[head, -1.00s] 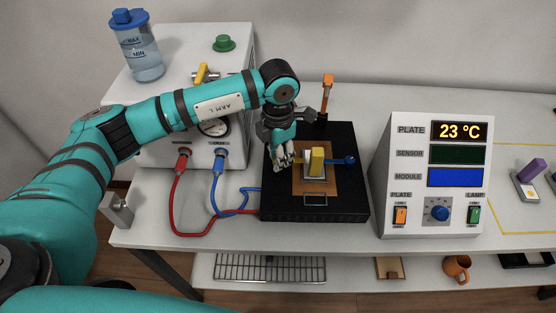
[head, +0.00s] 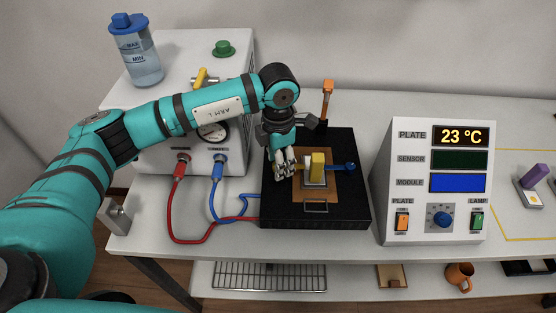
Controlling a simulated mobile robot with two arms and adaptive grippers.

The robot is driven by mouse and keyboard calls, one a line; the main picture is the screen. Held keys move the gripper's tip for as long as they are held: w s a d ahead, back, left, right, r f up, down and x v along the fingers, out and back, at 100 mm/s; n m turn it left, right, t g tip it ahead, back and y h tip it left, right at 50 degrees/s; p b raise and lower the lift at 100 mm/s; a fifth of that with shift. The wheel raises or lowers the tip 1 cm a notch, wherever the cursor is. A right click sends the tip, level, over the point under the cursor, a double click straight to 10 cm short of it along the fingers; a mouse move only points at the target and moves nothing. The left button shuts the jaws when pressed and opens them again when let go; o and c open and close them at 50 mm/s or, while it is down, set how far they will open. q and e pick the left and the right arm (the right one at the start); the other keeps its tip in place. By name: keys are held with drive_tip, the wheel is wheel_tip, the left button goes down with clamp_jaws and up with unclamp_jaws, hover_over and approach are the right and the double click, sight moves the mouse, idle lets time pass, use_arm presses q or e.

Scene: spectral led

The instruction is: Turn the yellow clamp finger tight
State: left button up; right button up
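A black plate (head: 345,212) stands on the table with a copper-coloured pad (head: 328,193) on it. A yellow block (head: 317,166) stands upright on a pale base on the pad. A clamp with a blue knob (head: 350,167) reaches in from the right. On the left, a small bit of yellow (head: 303,168) shows between my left gripper and the block; it looks like the yellow clamp, mostly hidden by the fingers. My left gripper (head: 287,171) points down at this spot. Whether its fingers are shut on the clamp is too small to tell. My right gripper is out of view.
A panel box (head: 388,185) reading 23 °C stands close on the right. A white unit (head: 180,60) with red (head: 177,205) and blue hoses is on the left. An orange-topped post (head: 327,100) rises behind the plate. A purple block (head: 534,175) stands far right.

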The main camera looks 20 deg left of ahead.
use_arm(q)
drive_tip(key=shift+r, duration=0.1)
wheel_tip(320, 180, up, 12)
idle(0.5)
idle(1.5)
